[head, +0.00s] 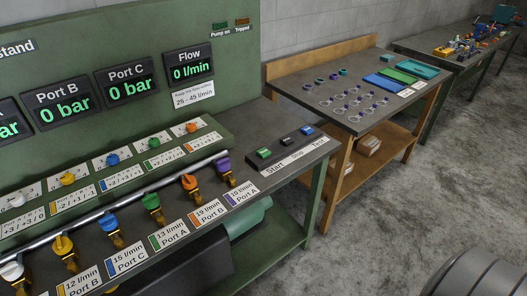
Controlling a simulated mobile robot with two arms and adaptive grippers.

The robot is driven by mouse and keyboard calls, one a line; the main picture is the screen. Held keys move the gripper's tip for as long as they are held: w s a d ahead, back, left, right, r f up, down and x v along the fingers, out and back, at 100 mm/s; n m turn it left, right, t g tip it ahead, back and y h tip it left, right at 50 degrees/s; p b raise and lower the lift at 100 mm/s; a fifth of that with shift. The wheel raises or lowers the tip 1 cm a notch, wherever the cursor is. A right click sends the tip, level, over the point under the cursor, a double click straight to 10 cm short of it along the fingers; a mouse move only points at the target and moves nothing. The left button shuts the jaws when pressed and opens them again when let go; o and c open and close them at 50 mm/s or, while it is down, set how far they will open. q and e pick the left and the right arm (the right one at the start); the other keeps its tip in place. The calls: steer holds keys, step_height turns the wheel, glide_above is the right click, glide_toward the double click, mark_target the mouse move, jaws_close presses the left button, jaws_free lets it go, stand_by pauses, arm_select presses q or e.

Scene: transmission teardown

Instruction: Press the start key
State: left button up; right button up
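The start key (264,153) is a small green key on the dark key panel (262,168) at the right end of the green test stand. A "Start" label (272,169) lies in front of it. To its right are a dark key (286,142) over the "Stop" label and a blue key (306,130) at the far end. Whether the start key is pressed in is too small to tell. The "Pump on" lamp (219,26) looks dark green. The Flow display (188,64) reads 0 l/min. Neither of my grippers is in view.
Left of the keys, several coloured valve knobs, such as a purple one (223,163), stand along the bench front. Port B (63,103) and Port C (127,84) displays read 0 bar. A table (330,110) with rings and coloured trays stands right.

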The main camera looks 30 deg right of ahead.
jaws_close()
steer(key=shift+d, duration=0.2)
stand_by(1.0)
